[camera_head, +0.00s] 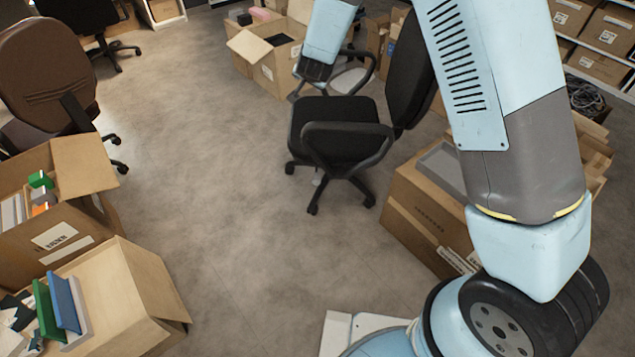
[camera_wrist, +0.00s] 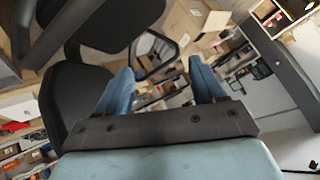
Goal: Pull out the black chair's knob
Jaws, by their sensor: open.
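The black chair (camera_head: 338,118) stands on the floor in the middle of the head view, with its backrest (camera_head: 408,80) to the right. My arm's end reaches down over the far side of its seat, by the far armrest. I cannot make out the knob in either view; the seat's underside is mostly hidden.
Open cartons stand at the left (camera_head: 62,228), bottom left (camera_head: 150,290), behind the chair (camera_head: 262,62) and to its right (camera_head: 425,215). A brown chair (camera_head: 45,80) and another black chair (camera_head: 85,15) stand at the left. The floor left of the black chair is clear.

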